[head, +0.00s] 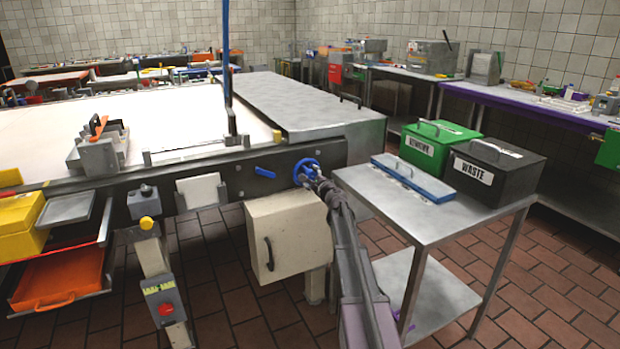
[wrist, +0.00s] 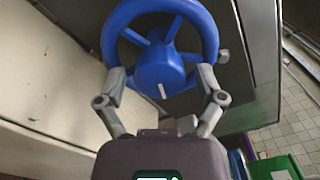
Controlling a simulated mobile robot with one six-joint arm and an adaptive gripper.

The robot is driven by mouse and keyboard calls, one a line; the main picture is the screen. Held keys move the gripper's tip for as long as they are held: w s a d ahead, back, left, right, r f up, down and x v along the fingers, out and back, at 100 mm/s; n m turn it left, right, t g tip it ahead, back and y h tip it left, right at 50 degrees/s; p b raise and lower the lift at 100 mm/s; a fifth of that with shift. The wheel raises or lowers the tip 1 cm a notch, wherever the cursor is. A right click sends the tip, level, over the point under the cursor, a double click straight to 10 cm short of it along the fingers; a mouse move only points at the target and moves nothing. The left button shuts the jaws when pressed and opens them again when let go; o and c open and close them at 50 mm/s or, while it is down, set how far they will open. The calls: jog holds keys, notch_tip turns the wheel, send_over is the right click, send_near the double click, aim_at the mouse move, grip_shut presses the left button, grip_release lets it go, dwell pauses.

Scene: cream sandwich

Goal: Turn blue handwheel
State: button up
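The blue handwheel (head: 302,166) is on the front side of the large white-topped table in the head view, left of the small steel cart. In the wrist view the blue handwheel (wrist: 158,66) fills the top middle, with spokes and a thick hub bearing a white mark; its top edge is cut off. My gripper (wrist: 161,72) faces it, with its two fingers spread wide on either side of the hub, near the lower rim. I cannot tell whether the fingertips touch the rim. In the head view my gripper (head: 317,181) is small and overlaps the wheel's lower right.
A blue lever (head: 265,172) sits just left of the wheel. A cream cabinet (head: 287,237) stands below it. A steel cart (head: 440,215) with a green bin (head: 440,146), a black waste bin (head: 497,172) and a blue-lidded tray (head: 413,178) stands close right of my arm.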

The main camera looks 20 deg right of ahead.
jog(key=shift+s, duration=0.2)
jog(key=s, duration=1.1)
jog(key=shift+s+d, duration=0.2)
jog(key=shift+s, duration=0.2)
dwell(1.0)
jog(key=s+a+f+n+g+y, duration=0.25)
jog(key=a+f+n, duration=0.2)
jog(key=a, duration=0.35)
jog(key=s+a+f+n+g+y, duration=0.1)
jog(key=s+a+f+n+g, duration=0.25)
jog(key=a+n, duration=0.35)
jog(key=s+a+f+n+g+y, duration=0.2)
jog(key=s+a+f+n+g, duration=0.15)
jog(key=a, duration=0.55)
jog(key=s+a+f+n+g+h, duration=0.1)
jog(key=s+f+n+g+h, duration=0.15)
jog(key=s, duration=0.45)
jog(key=s+a+f+n+g+h+p, duration=0.1)
jog(key=s+a+f+n+g+h, duration=0.15)
jog(key=s, duration=0.35)
jog(key=s+a+f+n+g+h, duration=0.1)
jog(key=s+n+g, duration=0.3)
jog(key=s, duration=0.3)
notch_tip(320, 180, up, 28)
jog(key=p, duration=2.8)
jog(key=shift+w, duration=0.2)
jog(key=shift+d+t, duration=0.1)
jog(key=shift+t, duration=0.15)
